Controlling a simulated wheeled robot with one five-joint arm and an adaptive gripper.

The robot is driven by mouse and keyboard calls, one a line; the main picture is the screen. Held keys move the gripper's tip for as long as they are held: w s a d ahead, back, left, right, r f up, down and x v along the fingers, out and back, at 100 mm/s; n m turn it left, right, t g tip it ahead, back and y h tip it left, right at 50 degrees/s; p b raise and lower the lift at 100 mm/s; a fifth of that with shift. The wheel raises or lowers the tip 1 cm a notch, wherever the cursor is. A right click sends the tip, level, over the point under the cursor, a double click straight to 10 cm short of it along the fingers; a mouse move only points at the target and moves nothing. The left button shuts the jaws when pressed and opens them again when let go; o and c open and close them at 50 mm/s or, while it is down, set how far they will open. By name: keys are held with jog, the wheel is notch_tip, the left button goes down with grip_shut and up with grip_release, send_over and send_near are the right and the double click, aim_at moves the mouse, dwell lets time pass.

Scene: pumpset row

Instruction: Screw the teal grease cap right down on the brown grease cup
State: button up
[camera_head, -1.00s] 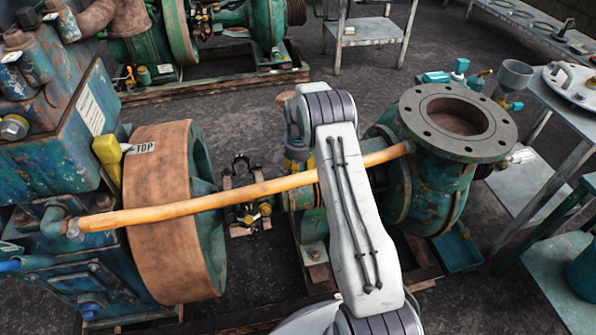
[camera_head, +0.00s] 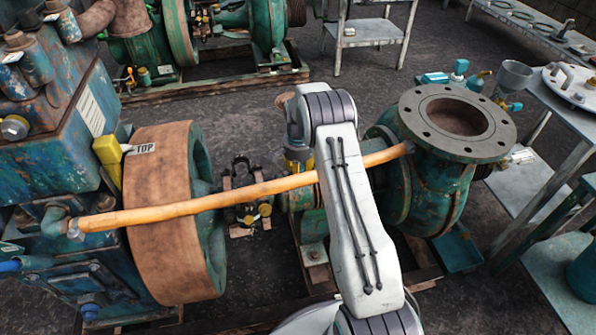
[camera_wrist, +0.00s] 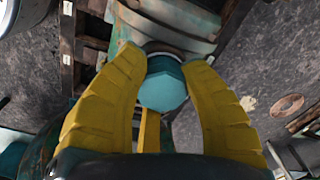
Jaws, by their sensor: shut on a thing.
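The teal grease cap (camera_wrist: 163,88) shows in the middle of the wrist view as a faceted teal piece. The yellow fingers of my gripper (camera_wrist: 161,62) close around it from both sides, with a third yellow finger below. I cannot make out the brown grease cup; the cap and fingers cover that spot, with only a dark rounded edge showing just beyond the cap. In the head view my arm hides the cap and cup, and a little yellow shows beside the arm near the pump bearing.
An orange hose (camera_head: 215,202) runs across from the engine to the pump flange (camera_head: 412,108), passing behind my arm. A brown-rimmed flywheel (camera_head: 160,215) stands to the left. Steel tables (camera_head: 515,185) stand at the right. Dark floor lies open behind the pump.

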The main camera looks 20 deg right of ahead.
jog(key=shift+f, duration=0.25)
jog(key=shift+m, duration=1.5)
jog(key=shift+m, duration=1.4)
jog(key=shift+m, duration=1.4)
